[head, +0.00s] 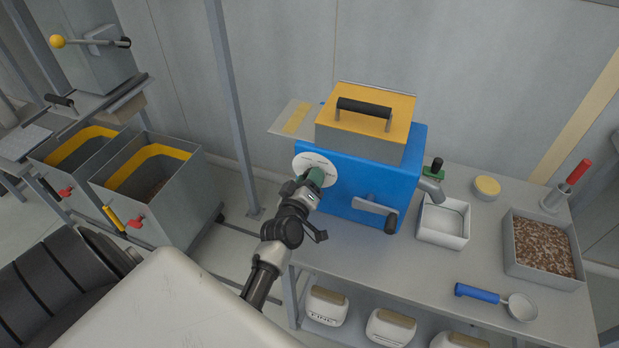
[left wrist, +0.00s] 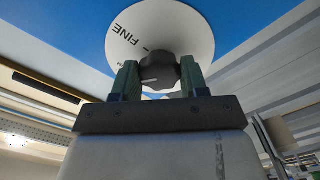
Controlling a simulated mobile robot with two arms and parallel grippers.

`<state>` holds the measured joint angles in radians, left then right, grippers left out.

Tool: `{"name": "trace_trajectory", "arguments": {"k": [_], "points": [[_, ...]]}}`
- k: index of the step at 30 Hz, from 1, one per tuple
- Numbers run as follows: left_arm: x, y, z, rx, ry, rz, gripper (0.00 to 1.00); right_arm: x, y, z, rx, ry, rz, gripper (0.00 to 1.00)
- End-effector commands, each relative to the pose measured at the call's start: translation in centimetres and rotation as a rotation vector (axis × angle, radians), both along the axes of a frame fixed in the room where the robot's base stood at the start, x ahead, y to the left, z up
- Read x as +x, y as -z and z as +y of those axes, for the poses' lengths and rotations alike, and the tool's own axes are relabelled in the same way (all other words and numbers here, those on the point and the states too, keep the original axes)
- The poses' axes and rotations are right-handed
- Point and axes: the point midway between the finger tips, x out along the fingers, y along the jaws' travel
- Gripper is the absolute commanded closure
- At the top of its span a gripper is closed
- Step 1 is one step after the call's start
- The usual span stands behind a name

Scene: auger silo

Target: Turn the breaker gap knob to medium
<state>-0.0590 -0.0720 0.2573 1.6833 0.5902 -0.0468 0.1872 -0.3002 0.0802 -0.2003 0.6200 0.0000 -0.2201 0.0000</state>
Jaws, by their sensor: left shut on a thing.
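The blue breaker (head: 345,190) stands on the grey table, with a white dial (head: 305,160) on its left side. In the left wrist view the dial (left wrist: 192,35) reads FINE at its upper left; its lower part is hidden by my gripper. The dark gap knob (left wrist: 160,68) sits at the dial's middle, with a pale line on it pointing left. My left gripper (head: 316,178) is shut on the knob, its green fingers on either side of it. In the head view the gripper hides the knob. My right gripper is not in view.
The breaker has a yellow-lidded hopper (head: 365,128) on top and a crank (head: 376,210) in front. A white box (head: 443,222), a scoop (head: 520,306) and a tray of brown grain (head: 545,246) are to the right. Grey bins (head: 165,210) stand at left.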

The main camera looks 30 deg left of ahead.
Motion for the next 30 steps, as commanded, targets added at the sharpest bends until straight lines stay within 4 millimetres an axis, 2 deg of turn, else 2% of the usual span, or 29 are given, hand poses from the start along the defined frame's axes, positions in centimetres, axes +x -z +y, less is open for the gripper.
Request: {"name": "trace_trajectory", "arguments": {"k": [20,21,24,26,30], "points": [[0.02,-0.12,0.10,-0.057,-0.002,-0.018,0.80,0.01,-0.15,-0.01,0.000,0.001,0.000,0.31],[0.02,-0.12,0.09,-0.058,-0.002,-0.017,0.52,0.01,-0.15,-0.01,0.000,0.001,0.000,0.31],[0.02,-0.10,0.08,-0.057,-0.002,-0.016,0.36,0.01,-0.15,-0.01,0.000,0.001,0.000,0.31],[0.02,-0.08,0.07,-0.057,-0.002,-0.016,0.31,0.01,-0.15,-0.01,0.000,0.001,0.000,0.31],[0.01,-0.04,0.05,-0.057,-0.001,-0.016,0.31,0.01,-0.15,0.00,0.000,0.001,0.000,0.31]]}}
